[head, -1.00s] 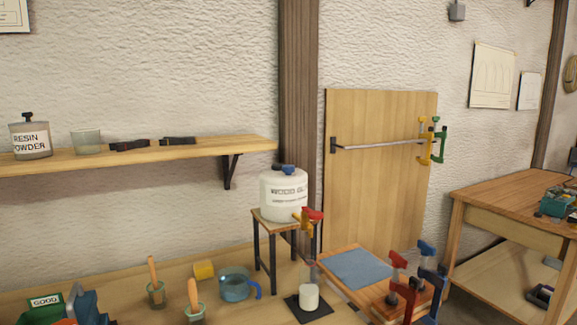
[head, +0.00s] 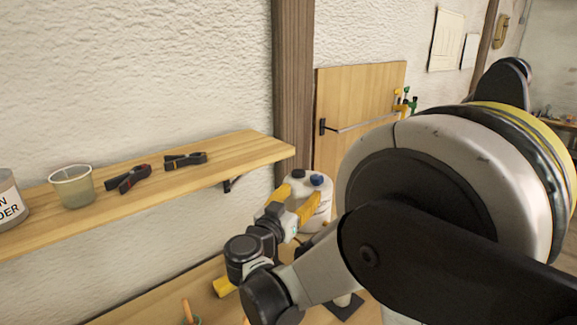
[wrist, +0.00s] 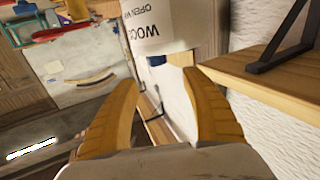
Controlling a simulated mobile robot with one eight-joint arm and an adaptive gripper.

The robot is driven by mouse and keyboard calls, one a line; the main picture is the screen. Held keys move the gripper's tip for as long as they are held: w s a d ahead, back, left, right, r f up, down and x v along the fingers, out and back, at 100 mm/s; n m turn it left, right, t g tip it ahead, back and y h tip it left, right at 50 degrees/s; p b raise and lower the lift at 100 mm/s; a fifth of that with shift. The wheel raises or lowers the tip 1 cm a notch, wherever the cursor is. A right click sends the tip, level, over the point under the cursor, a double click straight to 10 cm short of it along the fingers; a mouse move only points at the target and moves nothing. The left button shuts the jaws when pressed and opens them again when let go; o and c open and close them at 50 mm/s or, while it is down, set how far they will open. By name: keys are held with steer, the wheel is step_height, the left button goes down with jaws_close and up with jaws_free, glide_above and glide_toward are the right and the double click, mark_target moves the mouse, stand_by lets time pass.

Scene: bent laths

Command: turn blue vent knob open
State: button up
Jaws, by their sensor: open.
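The white glue jug (head: 323,200) stands at the back of the bench, partly hidden by my gripper and arm. Its blue vent knob (head: 317,180) sits on top, beside a dark cap (head: 298,174). My gripper (head: 299,193) is open, its two yellow fingers apart and reaching toward the jug's top. In the wrist view the jug (wrist: 175,28) fills the top middle, with a blue piece that looks like the knob (wrist: 156,60) just beyond the gap between the fingertips (wrist: 158,76). Nothing is between the fingers. I cannot tell which way the knob is turned.
A wooden shelf (head: 110,195) with a cup (head: 73,186) and black clamps (head: 185,160) is left of the gripper. A wooden post (head: 293,90) rises behind the jug. My arm hides much of the bench.

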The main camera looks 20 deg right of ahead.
mark_target(315, 179)
steer(key=x, duration=0.5)
steer(key=b+x, duration=0.1)
steer(key=x, duration=0.4)
steer(key=shift+s+d+f, duration=0.1)
steer(key=shift+s+d, duration=0.1)
steer(key=shift+s, duration=0.1)
steer(key=shift+w+d, duration=0.15)
steer(key=shift+w, duration=0.15)
jaws_close()
